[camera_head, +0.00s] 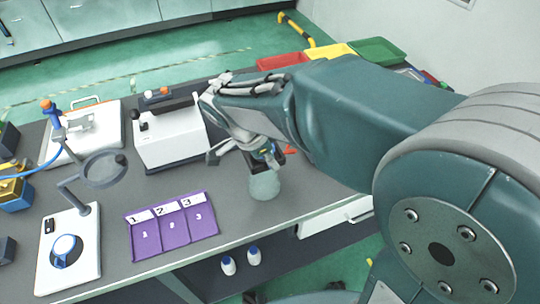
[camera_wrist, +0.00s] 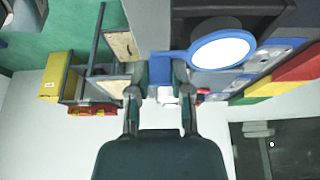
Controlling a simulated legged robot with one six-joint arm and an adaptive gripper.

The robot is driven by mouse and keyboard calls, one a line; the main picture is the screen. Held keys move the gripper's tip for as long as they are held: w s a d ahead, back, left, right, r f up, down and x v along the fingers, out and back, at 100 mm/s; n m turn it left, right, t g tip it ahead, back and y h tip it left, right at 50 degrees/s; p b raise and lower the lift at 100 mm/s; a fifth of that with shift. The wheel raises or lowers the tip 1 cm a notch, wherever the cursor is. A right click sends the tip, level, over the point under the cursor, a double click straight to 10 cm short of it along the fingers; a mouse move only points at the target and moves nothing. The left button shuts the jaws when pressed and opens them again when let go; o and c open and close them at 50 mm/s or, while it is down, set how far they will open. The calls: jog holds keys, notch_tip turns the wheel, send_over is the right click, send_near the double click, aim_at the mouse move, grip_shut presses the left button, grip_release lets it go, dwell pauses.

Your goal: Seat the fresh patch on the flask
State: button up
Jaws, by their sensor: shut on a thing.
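My gripper (camera_head: 262,150) is above the grey bench, right of the purple tray. In the wrist view my gripper (camera_wrist: 162,92) has its two fingers shut on a blue piece (camera_wrist: 165,66). That piece seems joined to a blue ring with a bright white round face (camera_wrist: 222,53). A small white part (camera_wrist: 166,96) shows between the fingers. In the head view a rounded grey-green shape (camera_head: 264,185) is directly below my gripper; I cannot tell whether it is held or stands on the bench. I cannot clearly identify the patch or the flask.
The purple tray (camera_head: 173,253) has slots marked 1, 2 and 3. A white machine (camera_head: 168,135) stands behind it. A ring on a stand (camera_head: 104,168) and a white plate (camera_head: 88,268) are left. Red (camera_head: 282,61), yellow and green bins are at the back. Two small bottles (camera_head: 228,265) are below the edge.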

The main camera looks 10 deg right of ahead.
jog(key=shift+f, duration=0.85)
jog(key=o, duration=0.9)
jog(key=v, duration=1.2)
jog(key=shift+f, duration=0.1)
jog(key=s+d+n+t+y, duration=0.1)
jog(key=s+d+n, duration=0.2)
jog(key=d+n, duration=0.2)
jog(key=s+d+f+n+t+y, duration=0.1)
jog(key=s+d+n+t+y, duration=0.1)
jog(key=s+d+n, duration=0.2)
jog(key=s+d+f+n+t+y, duration=0.1)
jog(key=s+d+n, duration=0.3)
jog(key=d+n, duration=0.2)
jog(key=shift+s+d+f, duration=0.1)
jog(key=shift+s+f, duration=0.05)
